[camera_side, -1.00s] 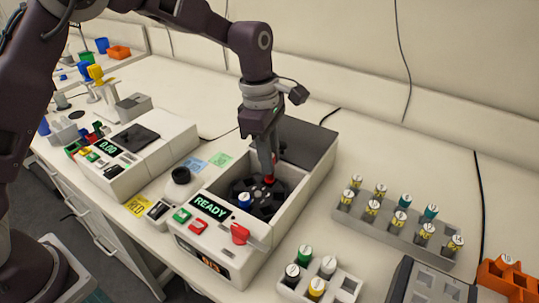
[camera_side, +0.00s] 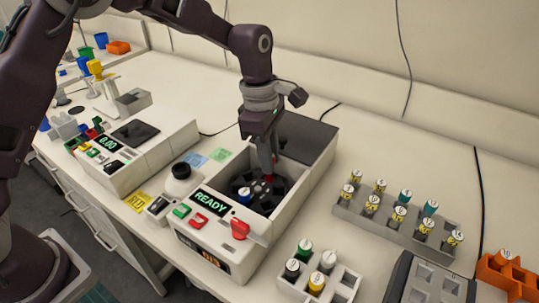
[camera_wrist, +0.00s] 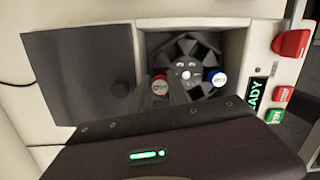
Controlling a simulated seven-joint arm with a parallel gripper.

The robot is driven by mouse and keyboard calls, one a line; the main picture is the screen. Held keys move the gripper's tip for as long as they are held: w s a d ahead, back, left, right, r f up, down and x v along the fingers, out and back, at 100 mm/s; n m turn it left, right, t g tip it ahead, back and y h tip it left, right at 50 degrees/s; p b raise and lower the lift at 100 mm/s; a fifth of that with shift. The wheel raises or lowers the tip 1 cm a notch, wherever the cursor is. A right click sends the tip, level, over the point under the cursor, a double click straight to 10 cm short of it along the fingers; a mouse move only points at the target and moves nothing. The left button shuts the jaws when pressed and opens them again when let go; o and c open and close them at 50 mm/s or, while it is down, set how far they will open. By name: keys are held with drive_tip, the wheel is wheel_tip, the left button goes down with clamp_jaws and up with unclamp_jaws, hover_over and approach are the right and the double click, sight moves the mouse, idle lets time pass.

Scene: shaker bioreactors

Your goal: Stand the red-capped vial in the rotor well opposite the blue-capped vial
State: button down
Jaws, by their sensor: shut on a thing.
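The red-capped vial (camera_side: 268,179) is between the fingertips of my gripper (camera_side: 267,170), over the far side of the dark rotor (camera_side: 263,204). The blue-capped vial (camera_side: 245,194) stands in a rotor well on the near side. In the wrist view the red cap (camera_wrist: 160,84) and the blue cap (camera_wrist: 219,78) lie on opposite sides of the rotor hub (camera_wrist: 187,73). My gripper is shut on the red-capped vial. The fingers and wrist hide part of it, and I cannot tell how deep the vial sits in its well.
The rotor sits inside the white walls of the centrifuge (camera_side: 226,232), whose dark lid (camera_side: 305,138) is open behind. Its panel reads READY and has a red knob (camera_side: 240,229). Vial racks (camera_side: 385,232) stand to the right, and a second instrument (camera_side: 165,145) to the left.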

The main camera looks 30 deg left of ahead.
drive_tip(key=shift+f, duration=0.4)
drive_tip(key=shift+f, duration=0.85)
drive_tip(key=c, duration=1.2)
unclamp_jaws()
drive_tip(key=shift+w+r, duration=0.1)
